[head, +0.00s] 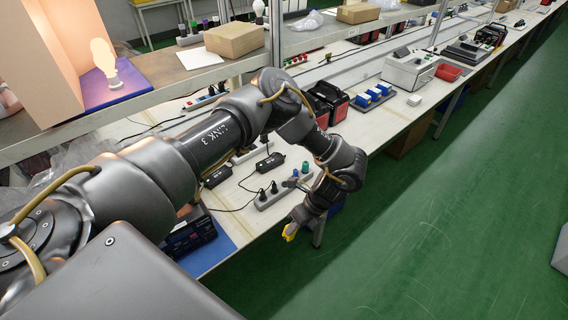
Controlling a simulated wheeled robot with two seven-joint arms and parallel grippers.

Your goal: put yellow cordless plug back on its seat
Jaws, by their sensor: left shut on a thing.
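My left gripper (296,222) is shut on the yellow cordless plug (290,232). It holds the plug at the front edge of the workbench, with the green floor behind it in the picture. The fingers hide part of the plug. A pale socket strip (268,203) lies on the bench left of and behind the gripper, with black plugs (262,194) standing on it. A teal plug (305,167) and a small blue plug (295,172) stand at its far end. Which place is the yellow plug's seat I cannot tell. My right gripper is not in view.
Black adapters (270,161) and cables lie on the bench behind the strip. A black device (188,238) on a blue mat stands at left. Red-black units (326,103) stand farther back. A shelf with a cardboard box (234,39) overhangs the bench.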

